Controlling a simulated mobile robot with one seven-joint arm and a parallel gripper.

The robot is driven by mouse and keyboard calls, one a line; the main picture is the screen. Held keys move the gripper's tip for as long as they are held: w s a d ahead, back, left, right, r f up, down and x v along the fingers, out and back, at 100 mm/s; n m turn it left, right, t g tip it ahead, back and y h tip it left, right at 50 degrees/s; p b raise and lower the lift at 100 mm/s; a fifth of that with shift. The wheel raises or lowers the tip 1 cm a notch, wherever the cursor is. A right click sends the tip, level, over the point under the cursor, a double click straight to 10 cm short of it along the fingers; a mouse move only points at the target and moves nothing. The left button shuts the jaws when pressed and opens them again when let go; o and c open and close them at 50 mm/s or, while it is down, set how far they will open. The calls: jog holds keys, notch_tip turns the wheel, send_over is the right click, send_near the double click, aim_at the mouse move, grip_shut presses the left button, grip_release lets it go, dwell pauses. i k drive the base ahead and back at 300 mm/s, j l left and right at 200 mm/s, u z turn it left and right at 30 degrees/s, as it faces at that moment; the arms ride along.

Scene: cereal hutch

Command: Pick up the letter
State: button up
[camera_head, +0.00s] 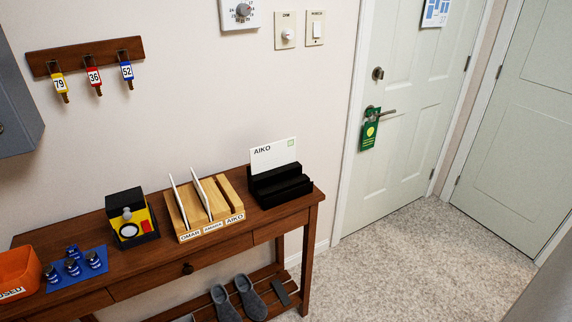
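A white letter (273,155) marked AIKO, with a small green stamp, stands upright and tilted a little in a black stepped holder (280,188) at the right end of the wooden console table. Its lower edge is hidden in the holder. Left of it is a wooden sorter (187,236) with slots labelled OMAR, a middle name too small to read surely, and AIKO. Two white envelopes (179,201) stand in the sorter's left and middle slots. The AIKO slot looks empty. My gripper is not in view.
The console table (150,262) also bears a black and yellow box (131,217), a blue mat with small dark bottles (73,262) and an orange bin (17,273). Tags hang on a wall rack (85,57). Slippers (237,299) lie on the lower shelf. Carpet (400,265) at right is clear.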

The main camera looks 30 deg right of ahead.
aim_at(263, 158)
jog(key=k+l, duration=0.15)
jog(key=l, duration=0.15)
jog(key=k+l+u, duration=0.1)
jog(key=l, duration=0.2)
jog(key=k+l, duration=0.15)
jog(key=l, duration=0.15)
jog(key=l+u, duration=0.2)
jog(key=l, duration=0.85)
jog(key=i+l, duration=0.1)
jog(key=l, duration=0.4)
jog(key=l+u, duration=0.15)
jog(key=l, duration=0.4)
jog(key=i+l, duration=0.2)
jog(key=l, duration=0.15)
jog(key=i+l, duration=0.15)
jog(key=l, duration=0.15)
jog(key=i+l+u, duration=0.1)
jog(key=l, duration=0.25)
jog(key=i+l, duration=0.2)
jog(key=i, duration=0.15)
jog(key=i+l, duration=0.2)
jog(key=i, duration=0.15)
